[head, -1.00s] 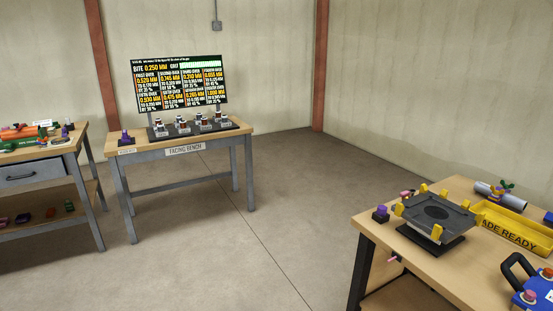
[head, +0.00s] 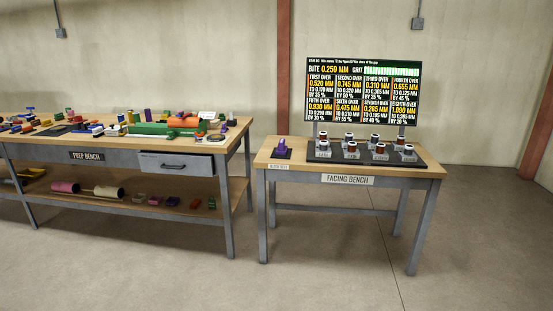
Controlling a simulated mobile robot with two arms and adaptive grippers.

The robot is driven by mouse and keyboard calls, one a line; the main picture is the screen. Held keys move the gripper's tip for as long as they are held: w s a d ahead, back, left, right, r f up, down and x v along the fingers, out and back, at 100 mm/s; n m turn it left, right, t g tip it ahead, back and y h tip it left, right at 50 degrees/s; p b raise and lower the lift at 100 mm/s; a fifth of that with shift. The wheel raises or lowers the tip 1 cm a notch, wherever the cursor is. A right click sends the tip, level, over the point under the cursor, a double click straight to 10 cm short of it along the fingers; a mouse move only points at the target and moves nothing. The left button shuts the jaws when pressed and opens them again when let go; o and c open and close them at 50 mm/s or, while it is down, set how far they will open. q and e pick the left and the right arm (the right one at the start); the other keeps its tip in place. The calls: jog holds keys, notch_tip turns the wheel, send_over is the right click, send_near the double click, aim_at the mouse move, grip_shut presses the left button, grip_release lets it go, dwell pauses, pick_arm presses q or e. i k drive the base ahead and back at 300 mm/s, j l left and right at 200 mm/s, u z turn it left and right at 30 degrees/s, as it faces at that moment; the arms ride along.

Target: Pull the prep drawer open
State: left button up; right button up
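The prep drawer (head: 177,163) is a grey front with a dark bar handle (head: 173,166), set under the right end of the wooden top of the prep bench (head: 120,146). It looks closed, or very nearly so, in the head view. A dark "PREP BENCH" label (head: 87,156) is on the bench's front rail to the left of the drawer. Neither of my grippers is in view.
The facing bench (head: 343,186) stands right of the prep bench, with a lit screen (head: 363,91) and several small fixtures on it. The prep bench top and lower shelf (head: 125,207) hold many parts. The floor (head: 180,275) in front is clear.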

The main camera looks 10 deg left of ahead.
aim_at(158, 161)
jog(key=i+u, duration=0.45)
jog(key=i, duration=1.4)
